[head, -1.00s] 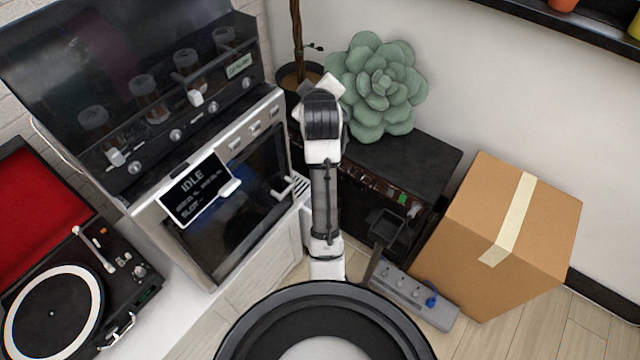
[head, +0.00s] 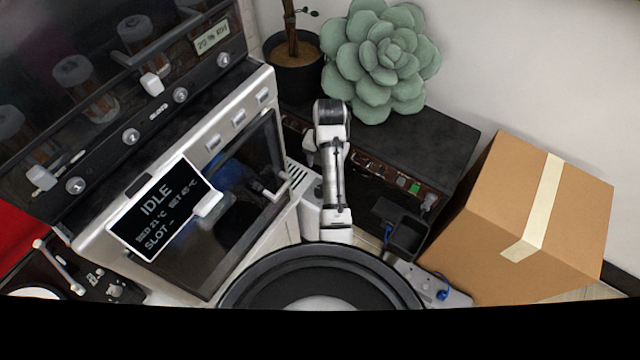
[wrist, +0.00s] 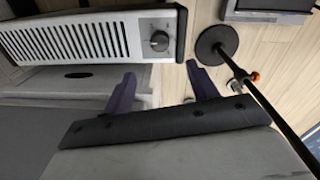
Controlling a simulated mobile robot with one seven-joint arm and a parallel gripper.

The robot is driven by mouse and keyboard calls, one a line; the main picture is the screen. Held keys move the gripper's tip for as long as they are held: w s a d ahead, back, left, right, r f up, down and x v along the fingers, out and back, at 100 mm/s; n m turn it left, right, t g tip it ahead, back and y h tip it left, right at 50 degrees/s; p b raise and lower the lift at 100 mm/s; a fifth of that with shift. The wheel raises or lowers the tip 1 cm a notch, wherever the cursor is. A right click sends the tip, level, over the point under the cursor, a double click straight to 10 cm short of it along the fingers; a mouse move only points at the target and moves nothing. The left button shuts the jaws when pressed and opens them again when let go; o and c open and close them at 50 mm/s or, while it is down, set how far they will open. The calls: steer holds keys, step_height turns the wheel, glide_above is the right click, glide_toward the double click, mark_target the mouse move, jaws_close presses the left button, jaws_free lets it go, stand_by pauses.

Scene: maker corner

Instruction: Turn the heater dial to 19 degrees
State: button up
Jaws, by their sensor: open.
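The heater (wrist: 80,40) is a white box with a dark slatted grille, at the upper left of the wrist view. Its round grey dial (wrist: 160,41) sits on the panel right of the grille; the number it points at is too small to read. My gripper (wrist: 161,84) is open and empty, its two dark purple fingers apart below the dial in the picture and not touching it. In the head view my arm reaches away from me beside the oven, and I cannot make out the fingertips there.
A thin black pole on a round base (wrist: 216,44) stands right of the heater in the wrist view. In the head view, an oven with an IDLE screen (head: 165,208) is left, a black cabinet (head: 425,135) behind my arm, a cardboard box (head: 500,220) right.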

steer(key=f, duration=1.3)
steer(key=shift+w+a+f, duration=0.1)
steer(key=shift+a+f, duration=0.05)
steer(key=shift+a, duration=0.25)
steer(key=c, duration=1)
